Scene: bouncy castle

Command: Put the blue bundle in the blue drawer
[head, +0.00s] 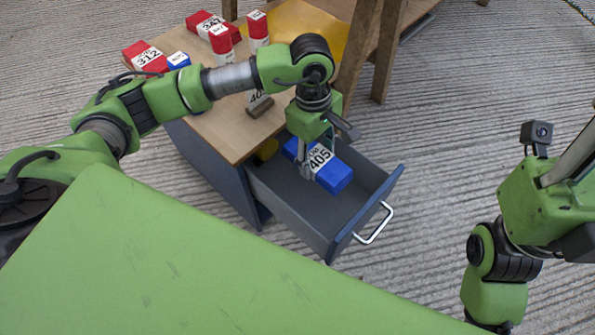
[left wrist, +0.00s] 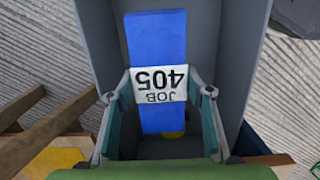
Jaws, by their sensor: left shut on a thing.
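The blue bundle (head: 335,178) has a white label reading "Job 405" and is in or just over the open blue drawer (head: 375,205). My left gripper (head: 315,170) points down into the drawer and is shut on the bundle. In the left wrist view, the fingers (left wrist: 160,100) press on both sides of the blue bundle (left wrist: 157,45) at its label. The grey drawer floor shows around it. I cannot tell whether the bundle touches the floor. My right arm shows at the right edge, but its gripper is out of view.
The wooden cabinet top (head: 215,130) holds several red bundles, such as one marked 312 (head: 145,57), a small blue-labelled one (head: 178,60) and a grey block (head: 260,105). A yellow tray (head: 300,30) lies behind. The drawer's metal handle (head: 375,225) sticks out in front.

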